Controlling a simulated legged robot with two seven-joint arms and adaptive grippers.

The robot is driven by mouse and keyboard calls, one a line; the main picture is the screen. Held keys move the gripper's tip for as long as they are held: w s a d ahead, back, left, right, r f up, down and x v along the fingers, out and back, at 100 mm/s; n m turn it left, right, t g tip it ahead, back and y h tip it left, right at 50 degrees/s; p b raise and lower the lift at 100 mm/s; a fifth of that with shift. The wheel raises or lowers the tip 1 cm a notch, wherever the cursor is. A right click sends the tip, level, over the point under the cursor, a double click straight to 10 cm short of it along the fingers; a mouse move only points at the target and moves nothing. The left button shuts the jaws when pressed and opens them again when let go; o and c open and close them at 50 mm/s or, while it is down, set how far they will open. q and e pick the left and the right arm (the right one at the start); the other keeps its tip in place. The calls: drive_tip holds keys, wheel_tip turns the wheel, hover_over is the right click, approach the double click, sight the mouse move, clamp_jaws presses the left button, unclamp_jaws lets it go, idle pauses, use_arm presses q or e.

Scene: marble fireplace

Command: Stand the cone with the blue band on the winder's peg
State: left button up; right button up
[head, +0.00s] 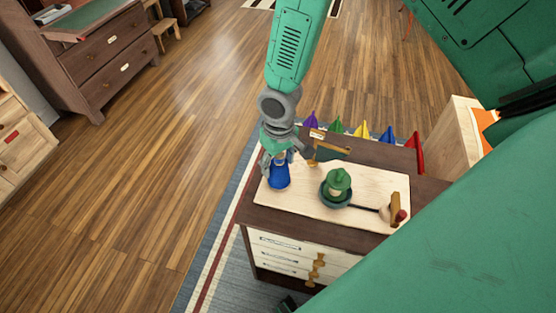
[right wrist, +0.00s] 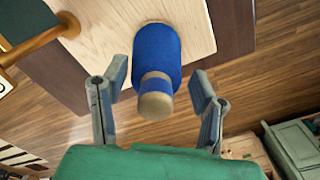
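The cone with the blue band (right wrist: 155,58) has a blue body and a tan top ringed with blue. It stands on a pale board (head: 304,206), also seen blue in the head view (head: 279,178). My right gripper (right wrist: 157,82) is open, its fingers on either side of the cone's top with gaps. In the head view, my right gripper (head: 277,156) is just above the cone and hides its upper part. A round dark-green dish with a green top piece (head: 338,182) stands on the board, joined by a dark rod to a wooden crank (head: 395,210). I cannot make out a bare peg.
A wooden arm-like piece (head: 325,148) stands at the board's back edge. Several coloured cones (head: 362,130) stand in a row behind. The board lies on a dark-topped drawer cabinet (head: 285,255). A dark part (head: 286,304) at the bottom edge may be my left gripper.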

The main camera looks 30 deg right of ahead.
drive_tip(key=shift+d+r, duration=0.1)
drive_tip(key=shift+r, duration=0.05)
wheel_tip(320, 180, up, 12)
drive_tip(key=shift+f, duration=0.2)
idle(0.5)
drive_tip(key=shift+s+f, duration=0.1)
